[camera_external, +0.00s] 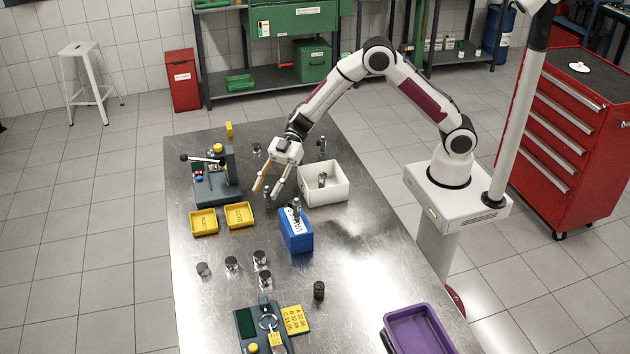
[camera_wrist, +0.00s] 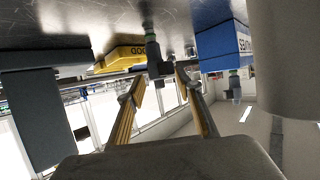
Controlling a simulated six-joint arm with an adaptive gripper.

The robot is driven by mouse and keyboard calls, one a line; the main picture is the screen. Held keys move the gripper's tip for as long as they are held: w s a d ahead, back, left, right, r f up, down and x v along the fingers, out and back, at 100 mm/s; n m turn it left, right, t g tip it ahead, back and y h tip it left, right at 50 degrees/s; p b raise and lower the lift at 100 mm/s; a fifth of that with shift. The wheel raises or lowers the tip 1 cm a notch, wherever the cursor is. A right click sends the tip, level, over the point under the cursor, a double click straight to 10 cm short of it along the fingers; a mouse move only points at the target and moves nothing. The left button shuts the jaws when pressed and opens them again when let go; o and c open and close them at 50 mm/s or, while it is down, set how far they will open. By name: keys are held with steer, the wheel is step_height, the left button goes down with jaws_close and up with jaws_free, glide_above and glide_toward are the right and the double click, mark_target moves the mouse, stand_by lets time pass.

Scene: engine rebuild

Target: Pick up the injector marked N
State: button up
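My gripper (camera_external: 266,191) is open and points down over the table, left of the white bin. In the wrist view my gripper (camera_wrist: 158,82) shows two fingers spread apart. A dark grey injector-like part (camera_wrist: 154,52) stands upright on the metal table just beyond the fingertips, in line with the gap. Nothing is clearly held. Similar small parts show in the external view: one near the left arm-side back (camera_external: 256,149), one behind the bin (camera_external: 321,146), and one inside the bin (camera_external: 322,180). No letter N is readable on any of them.
A white bin (camera_external: 340,192) and a blue labelled box (camera_external: 297,240) stand right of my gripper. Yellow trays (camera_external: 204,222) and a grey press-like fixture (camera_external: 215,188) are left. Several pistons (camera_external: 232,264), a brown cylinder (camera_external: 319,290) and a purple tray (camera_external: 420,332) lie nearer the front.

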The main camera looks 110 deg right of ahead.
stand_by(0.4)
jaws_close()
steer(key=shift+r, duration=5)
